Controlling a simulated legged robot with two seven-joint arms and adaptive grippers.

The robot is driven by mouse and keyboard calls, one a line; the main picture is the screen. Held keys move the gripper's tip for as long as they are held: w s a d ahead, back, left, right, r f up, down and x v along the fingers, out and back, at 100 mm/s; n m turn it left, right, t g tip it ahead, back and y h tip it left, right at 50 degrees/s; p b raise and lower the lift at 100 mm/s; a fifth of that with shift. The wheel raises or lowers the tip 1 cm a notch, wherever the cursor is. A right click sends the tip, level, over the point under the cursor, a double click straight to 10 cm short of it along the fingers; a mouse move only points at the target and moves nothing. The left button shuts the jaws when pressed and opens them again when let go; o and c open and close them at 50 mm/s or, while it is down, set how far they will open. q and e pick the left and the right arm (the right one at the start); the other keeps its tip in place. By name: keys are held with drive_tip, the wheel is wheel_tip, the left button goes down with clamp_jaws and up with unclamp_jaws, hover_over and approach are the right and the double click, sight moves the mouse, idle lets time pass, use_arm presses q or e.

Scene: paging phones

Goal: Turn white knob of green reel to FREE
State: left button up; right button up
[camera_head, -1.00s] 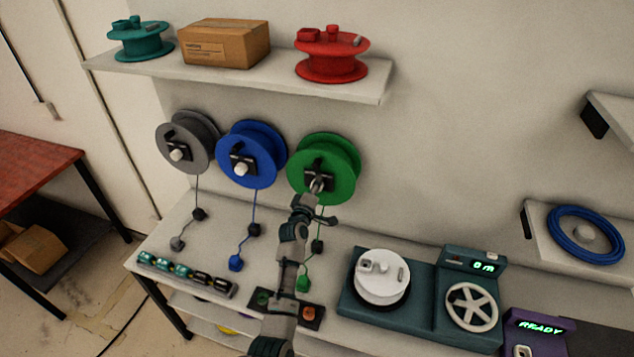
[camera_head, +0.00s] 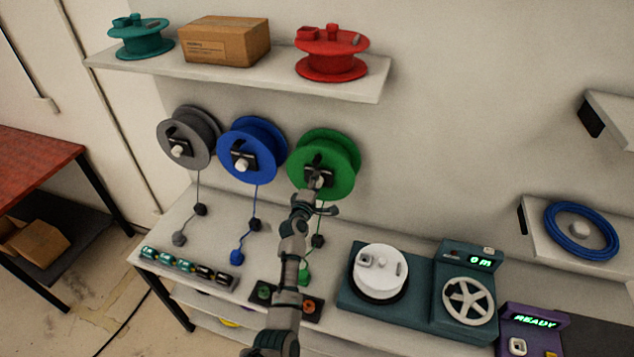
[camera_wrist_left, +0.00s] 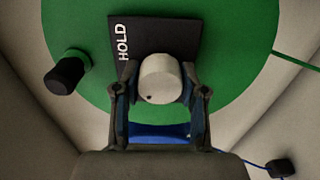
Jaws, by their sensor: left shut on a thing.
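The green reel (camera_head: 338,157) hangs on the wall, to the right of the blue and grey reels. Its white knob (camera_wrist_left: 160,79) sits on a black plate (camera_wrist_left: 176,36) marked HOLD in the left wrist view. A small dark dot shows near the knob's lower left edge. My left gripper (camera_wrist_left: 159,97) is shut on the white knob, with one finger on each side. In the head view the left gripper (camera_head: 314,184) covers most of the knob. No FREE label shows; part of the plate is hidden behind the knob and fingers. My right gripper is not in view.
A black crank handle (camera_wrist_left: 65,75) stands out from the green reel. The blue reel (camera_head: 254,135) and grey reel (camera_head: 200,128) hang close by on the left. Below is a bench with a white spool (camera_head: 381,265) and a teal winder (camera_head: 465,310). A shelf (camera_head: 240,78) is above.

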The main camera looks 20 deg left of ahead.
use_arm(q)
drive_tip(key=shift+f, duration=0.15)
drive_tip(key=o, duration=1.1)
drive_tip(key=shift+a, duration=0.1)
drive_tip(key=shift+o, duration=0.2)
drive_tip(key=s, duration=1.1)
drive_tip(key=shift+s+a, duration=0.2)
drive_tip(key=shift+s, duration=0.2)
drive_tip(key=shift+f, duration=0.1)
